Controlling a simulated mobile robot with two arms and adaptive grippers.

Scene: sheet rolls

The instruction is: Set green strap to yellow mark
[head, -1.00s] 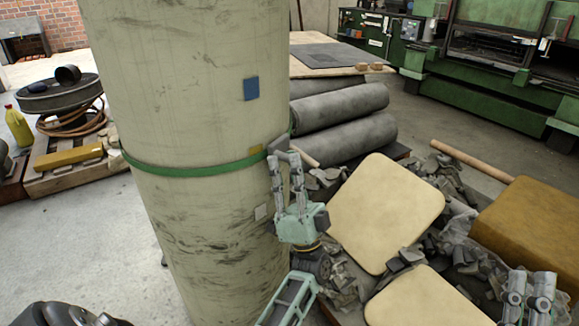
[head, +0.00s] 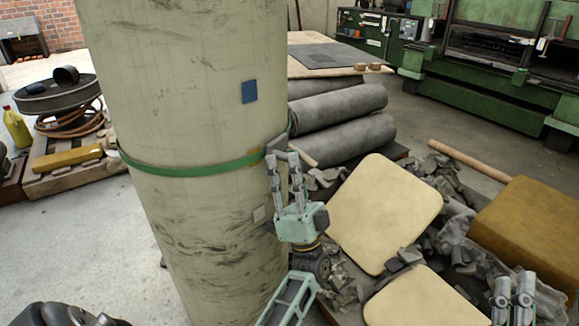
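A green strap (head: 190,171) runs around a tall pale roll (head: 190,80). It rises a little towards the right side. A small yellow mark (head: 254,152) sits on the roll near the right edge, and the strap lies at or partly over it. My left gripper (head: 281,152) is upright at the roll's right edge, its fingertips at the strap by a dark grey block (head: 276,144). Whether the fingers close on the strap is hidden. My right gripper (head: 514,286) is low at the right, fingers apart and empty, partly cut off by the frame.
Grey rolls (head: 345,139) lie behind. Cream pads (head: 385,215) and grey scraps crowd the right, beside a brown block (head: 535,230). Pale floor (head: 85,240) is clear at the left.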

